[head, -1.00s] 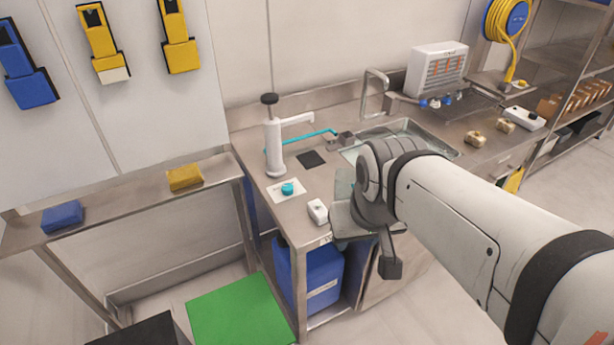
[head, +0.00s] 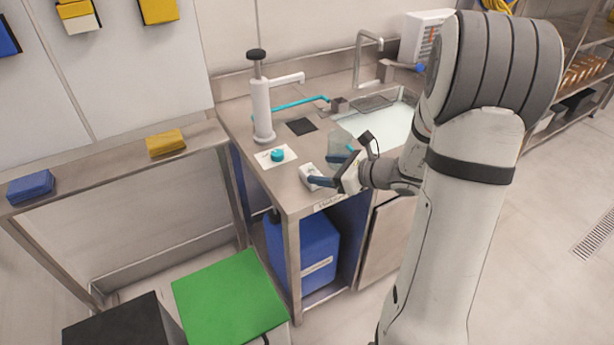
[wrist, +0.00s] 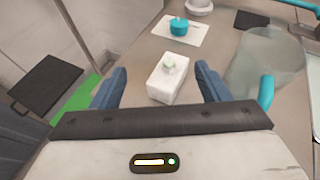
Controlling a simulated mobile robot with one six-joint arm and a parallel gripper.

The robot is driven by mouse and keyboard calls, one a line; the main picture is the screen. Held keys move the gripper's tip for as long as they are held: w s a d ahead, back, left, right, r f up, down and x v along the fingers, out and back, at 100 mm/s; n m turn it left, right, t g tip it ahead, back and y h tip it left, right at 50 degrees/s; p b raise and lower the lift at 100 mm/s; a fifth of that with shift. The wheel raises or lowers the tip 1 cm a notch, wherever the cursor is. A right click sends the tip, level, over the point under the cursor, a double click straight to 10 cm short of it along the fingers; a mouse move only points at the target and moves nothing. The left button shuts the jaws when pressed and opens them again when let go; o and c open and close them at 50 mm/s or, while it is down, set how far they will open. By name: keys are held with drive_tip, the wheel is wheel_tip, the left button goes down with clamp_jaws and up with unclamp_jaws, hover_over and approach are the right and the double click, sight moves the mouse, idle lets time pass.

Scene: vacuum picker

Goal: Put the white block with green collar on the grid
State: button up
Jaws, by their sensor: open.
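The white block with green collar (head: 308,174) stands near the front edge of the steel counter. My gripper (head: 331,169) is open at the block. In the wrist view, the blue fingers of my gripper (wrist: 161,68) stand to the left and right of the block with gaps on both sides.
A clear jug with a teal handle (wrist: 262,65) stands close to the right finger. A teal knob on a white card (head: 278,155), a white pump (head: 262,105) and a black square (head: 301,126) are behind the block. A green-topped stand (head: 230,300) is below the counter.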

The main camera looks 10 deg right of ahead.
sight(314, 169)
drive_tip(key=shift+w+d+f+m+t, duration=0.3)
drive_tip(key=shift+w+d+f+m, duration=0.2)
drive_tip(key=shift+d+m, duration=0.1)
drive_tip(key=shift+w+f, duration=0.15)
drive_tip(key=shift+w, duration=0.1)
drive_tip(key=x, duration=0.7)
drive_tip(key=shift+a+f+p, duration=0.15)
drive_tip(key=shift+a+p, duration=0.05)
drive_tip(key=shift+p, duration=0.2)
drive_tip(key=shift+s, duration=0.1)
clamp_jaws()
